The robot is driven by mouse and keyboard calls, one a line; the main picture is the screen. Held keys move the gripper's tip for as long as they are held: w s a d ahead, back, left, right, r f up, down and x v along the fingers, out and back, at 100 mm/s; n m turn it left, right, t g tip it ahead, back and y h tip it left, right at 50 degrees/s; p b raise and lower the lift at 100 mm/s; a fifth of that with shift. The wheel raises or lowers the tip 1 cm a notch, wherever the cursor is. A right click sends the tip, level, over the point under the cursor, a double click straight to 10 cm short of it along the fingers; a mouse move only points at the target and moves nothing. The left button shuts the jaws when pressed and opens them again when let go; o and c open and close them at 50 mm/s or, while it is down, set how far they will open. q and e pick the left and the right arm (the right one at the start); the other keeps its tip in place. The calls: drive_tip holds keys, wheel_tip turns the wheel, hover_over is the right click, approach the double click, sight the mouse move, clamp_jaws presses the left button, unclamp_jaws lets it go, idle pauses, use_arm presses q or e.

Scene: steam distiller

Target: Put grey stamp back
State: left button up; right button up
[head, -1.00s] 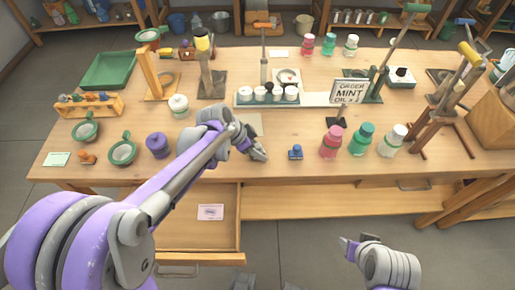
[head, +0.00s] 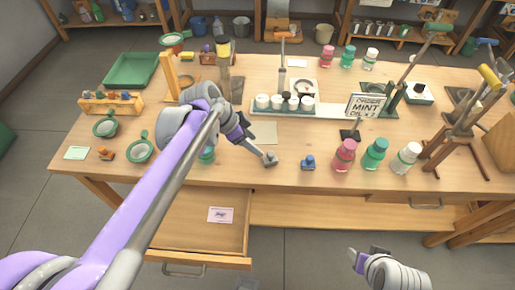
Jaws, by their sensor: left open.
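A small grey stamp (head: 270,160) appears to stand on the table near its front edge, right at the tips of my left gripper (head: 258,150). The gripper is open and reaches down from the upper left; its fingers partly hide the stamp, and I cannot tell whether they touch it. A blue stamp (head: 308,162) stands a little to the right. An orange stamp (head: 105,153) stands at the far left beside a pale green card (head: 77,153). My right gripper (head: 362,255) is low in front of the table, away from the objects; its jaw gap is unclear.
An open drawer (head: 200,240) with a pink card (head: 220,214) juts out below. Red (head: 344,155), green (head: 374,154) and white (head: 406,158) bottles stand right of the blue stamp. A beige sheet (head: 264,132) lies behind the grey stamp. My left arm hides part of the table.

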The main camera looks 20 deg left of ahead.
use_arm(q)
drive_tip(key=s+f+n+y, duration=0.2)
drive_tip(key=s+n, duration=0.3)
drive_tip(key=s, duration=0.4)
drive_tip(key=s+f+n+t+y, duration=0.1)
drive_tip(key=s+f+n+y, duration=0.1)
drive_tip(key=s+f+n, duration=0.3)
drive_tip(key=s, duration=0.4)
drive_tip(key=shift+s+f+y, duration=0.2)
drive_tip(key=shift+y, duration=0.2)
drive_tip(key=shift+a, duration=0.1)
